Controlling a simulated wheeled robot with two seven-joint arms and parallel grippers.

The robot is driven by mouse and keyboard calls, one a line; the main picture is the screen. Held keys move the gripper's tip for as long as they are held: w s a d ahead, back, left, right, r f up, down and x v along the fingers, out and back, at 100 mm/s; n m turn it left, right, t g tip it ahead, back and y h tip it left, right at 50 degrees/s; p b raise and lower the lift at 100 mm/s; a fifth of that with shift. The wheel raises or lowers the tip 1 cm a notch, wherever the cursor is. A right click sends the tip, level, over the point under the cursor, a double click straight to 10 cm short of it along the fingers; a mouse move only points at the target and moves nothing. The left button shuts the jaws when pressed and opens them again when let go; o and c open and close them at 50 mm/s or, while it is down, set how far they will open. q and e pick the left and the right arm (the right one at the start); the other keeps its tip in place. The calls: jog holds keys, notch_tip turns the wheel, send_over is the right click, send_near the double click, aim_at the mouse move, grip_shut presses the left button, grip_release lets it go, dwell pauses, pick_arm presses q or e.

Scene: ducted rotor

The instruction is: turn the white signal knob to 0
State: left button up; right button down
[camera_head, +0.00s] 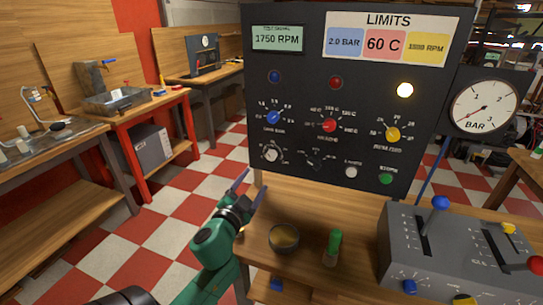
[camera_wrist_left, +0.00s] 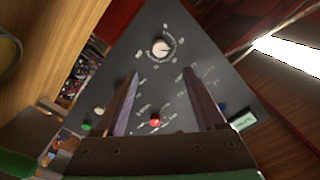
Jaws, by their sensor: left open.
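The white signal knob (camera_head: 271,155) is at the lower left of the dark control panel (camera_head: 322,82), with a ring of small marks around it. It also shows in the left wrist view (camera_wrist_left: 160,47), above and beyond the fingertips; its setting is too small to read. My left gripper (camera_head: 250,188) is open and empty, just below and left of the knob, apart from it. Its two fingers (camera_wrist_left: 165,82) show spread in the left wrist view. My right gripper is not in view.
Blue (camera_head: 273,117), red (camera_head: 329,125) and yellow (camera_head: 392,134) knobs sit higher on the panel. A bowl (camera_head: 284,238) and a green-topped item (camera_head: 333,247) stand on the table below. A grey lever box (camera_head: 403,250) is at the right. Open floor lies left.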

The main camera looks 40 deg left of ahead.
aim_at(270, 158)
pick_arm(q)
jog(key=p+x, duration=0.1)
jog(key=x, duration=1.1)
jog(key=shift+w+a, duration=0.15)
jog(key=shift+w, duration=0.15)
grip_shut()
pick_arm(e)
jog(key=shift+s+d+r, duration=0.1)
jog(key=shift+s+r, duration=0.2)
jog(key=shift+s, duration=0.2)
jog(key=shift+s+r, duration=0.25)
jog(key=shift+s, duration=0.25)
pick_arm(q)
jog(key=shift+n, duration=0.3)
